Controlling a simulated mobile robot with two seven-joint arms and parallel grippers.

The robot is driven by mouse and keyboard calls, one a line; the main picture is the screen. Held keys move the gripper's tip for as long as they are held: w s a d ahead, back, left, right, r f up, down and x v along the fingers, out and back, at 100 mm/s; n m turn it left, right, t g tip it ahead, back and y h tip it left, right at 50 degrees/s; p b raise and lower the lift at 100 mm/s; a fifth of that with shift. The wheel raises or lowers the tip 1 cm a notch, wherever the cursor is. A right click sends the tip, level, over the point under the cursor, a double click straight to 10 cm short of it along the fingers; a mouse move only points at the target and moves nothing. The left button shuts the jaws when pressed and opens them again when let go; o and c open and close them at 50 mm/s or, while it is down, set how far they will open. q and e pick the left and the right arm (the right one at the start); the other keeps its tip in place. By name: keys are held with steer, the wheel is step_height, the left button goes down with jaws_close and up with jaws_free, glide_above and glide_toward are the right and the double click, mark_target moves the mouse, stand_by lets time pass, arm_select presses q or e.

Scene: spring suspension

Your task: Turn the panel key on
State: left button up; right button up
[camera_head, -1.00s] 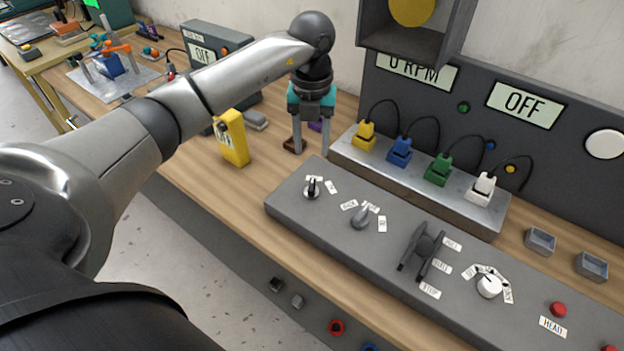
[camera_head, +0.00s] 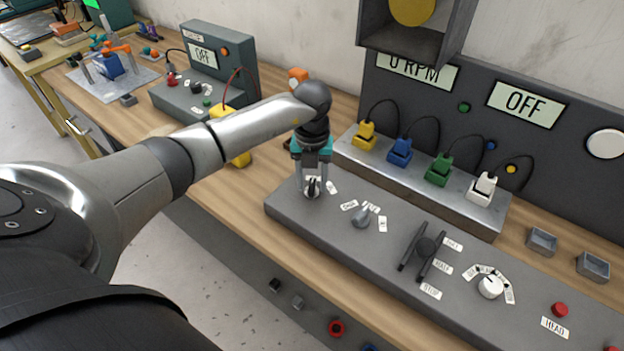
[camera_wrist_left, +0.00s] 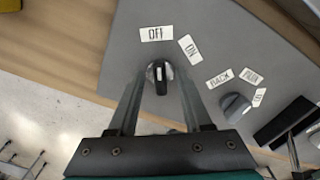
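The panel key (camera_head: 312,188) is a small black knob with a light mark on a round silver base, at the left end of the grey sloped panel (camera_head: 300,212). In the left wrist view the key (camera_wrist_left: 159,75) lies between the finger ends, its mark lined up toward the OFF label (camera_wrist_left: 156,34). The ON label (camera_wrist_left: 190,48) is to the right of it. My left gripper (camera_head: 312,184) points down over the key with its fingers apart, one on each side. I cannot tell whether the fingers touch it. My right gripper is not in view.
A grey selector knob (camera_head: 363,215), a black lever (camera_head: 424,248) and a white dial (camera_head: 490,287) sit farther right on the panel. Behind stands a metal strip with coloured plugs (camera_head: 400,151). A yellow meter (camera_head: 238,158) is partly behind my left arm.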

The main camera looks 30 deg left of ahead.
arm_select(q)
jaws_close()
stand_by(0.3)
steer(key=shift+m, duration=0.3)
steer(key=m+b, duration=0.2)
steer(key=m, duration=0.3)
steer(key=m+b, duration=0.1)
steer(key=m, duration=0.5)
steer(key=shift+d+b, duration=0.1)
steer(key=shift+b, duration=0.25)
steer(key=shift+w+r, duration=0.1)
steer(key=shift+m, duration=0.3)
steer(key=shift+o, duration=0.2)
jaws_free()
